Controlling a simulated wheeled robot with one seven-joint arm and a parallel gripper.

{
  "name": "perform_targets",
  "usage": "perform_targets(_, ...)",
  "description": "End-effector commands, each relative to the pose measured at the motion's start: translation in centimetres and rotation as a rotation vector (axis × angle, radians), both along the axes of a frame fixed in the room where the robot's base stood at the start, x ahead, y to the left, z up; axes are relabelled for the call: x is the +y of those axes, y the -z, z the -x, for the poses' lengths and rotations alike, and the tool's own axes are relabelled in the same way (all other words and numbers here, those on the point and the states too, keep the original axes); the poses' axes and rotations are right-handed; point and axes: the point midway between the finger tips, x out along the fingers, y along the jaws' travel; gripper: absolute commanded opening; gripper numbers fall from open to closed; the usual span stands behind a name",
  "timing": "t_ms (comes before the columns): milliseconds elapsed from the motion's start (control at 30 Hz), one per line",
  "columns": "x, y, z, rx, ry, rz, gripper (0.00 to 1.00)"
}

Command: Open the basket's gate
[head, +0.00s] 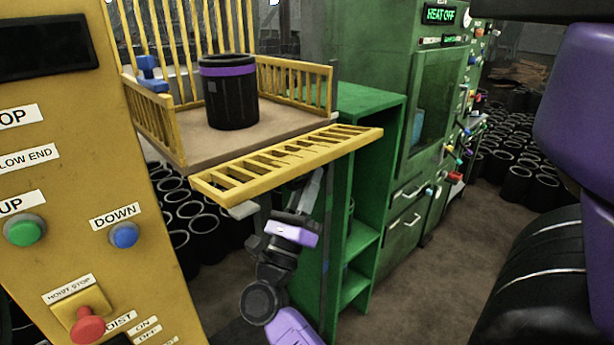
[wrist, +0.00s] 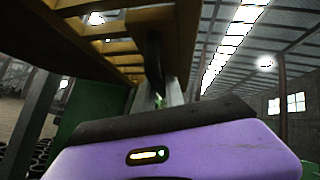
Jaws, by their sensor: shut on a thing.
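The basket (head: 178,156) is a yellow railed platform on the left of the head view, with a brown floor. Its gate (head: 235,184) is a yellow slatted panel lying nearly flat, swung down outward from the basket's front edge. My gripper (head: 312,180) reaches up from below and is shut on the gate near its underside. The exact grip is partly hidden by the panel. In the wrist view the gate (wrist: 75,48) spans the upper left, above my gripper (wrist: 160,85).
A black bin with a purple band (head: 230,100) stands in the basket, beside a blue clamp-like part (head: 150,75). A yellow control panel (head: 70,130) is at left. Green shelving (head: 360,190) and a green machine (head: 425,120) stand to the right. Black sleeves (head: 515,180) cover the floor behind.

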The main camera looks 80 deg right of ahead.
Motion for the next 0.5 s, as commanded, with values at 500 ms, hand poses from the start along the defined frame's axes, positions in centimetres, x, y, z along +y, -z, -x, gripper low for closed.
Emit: perform_targets(500,0.19,-1.45,0.27,0.092,0.001,-0.052,0.00)
